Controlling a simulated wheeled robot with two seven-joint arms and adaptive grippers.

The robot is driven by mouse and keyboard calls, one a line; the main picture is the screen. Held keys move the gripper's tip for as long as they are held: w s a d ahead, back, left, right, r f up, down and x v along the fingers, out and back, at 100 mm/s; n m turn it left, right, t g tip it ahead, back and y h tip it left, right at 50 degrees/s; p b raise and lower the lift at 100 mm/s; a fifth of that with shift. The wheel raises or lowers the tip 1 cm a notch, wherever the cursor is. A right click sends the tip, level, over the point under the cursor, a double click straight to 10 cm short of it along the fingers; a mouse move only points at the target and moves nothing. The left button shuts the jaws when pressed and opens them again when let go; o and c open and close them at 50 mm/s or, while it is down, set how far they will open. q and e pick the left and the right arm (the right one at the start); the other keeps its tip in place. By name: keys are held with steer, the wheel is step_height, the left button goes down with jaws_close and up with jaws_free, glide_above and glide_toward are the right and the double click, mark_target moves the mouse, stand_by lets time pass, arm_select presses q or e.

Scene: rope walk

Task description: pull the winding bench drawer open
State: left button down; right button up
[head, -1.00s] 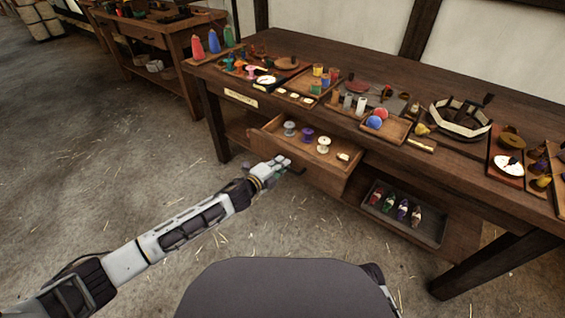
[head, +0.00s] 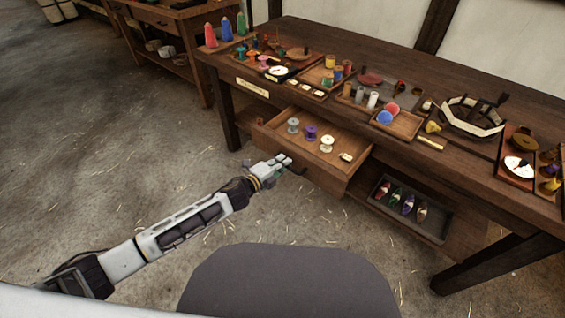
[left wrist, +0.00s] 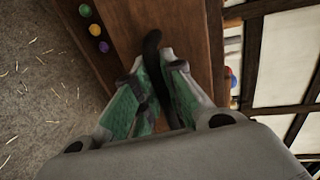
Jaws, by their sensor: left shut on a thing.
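The winding bench (head: 345,50) is a long dark wooden table along the wall. Its drawer (head: 325,181) stands out from the front, open, with a grey, a purple and a white spool and a small pale block inside. My left gripper (head: 285,164) is at the drawer front, shut on the dark drawer handle (head: 300,171). In the left wrist view the green-padded fingers (left wrist: 160,68) close around the dark curved handle (left wrist: 152,42). My right gripper is not in view.
The bench top holds trays of bobbins, a white-sided round frame (head: 470,118) and three coloured cones (head: 227,30). A grey tray (head: 436,228) with several coloured items lies on the lower shelf, right of the drawer. Open straw-strewn floor (head: 110,150) lies to the left.

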arm_select(q)
steer(key=c, duration=1.5)
jaws_free()
steer(key=shift+s+a, duration=0.1)
steer(key=shift+v, duration=5.85)
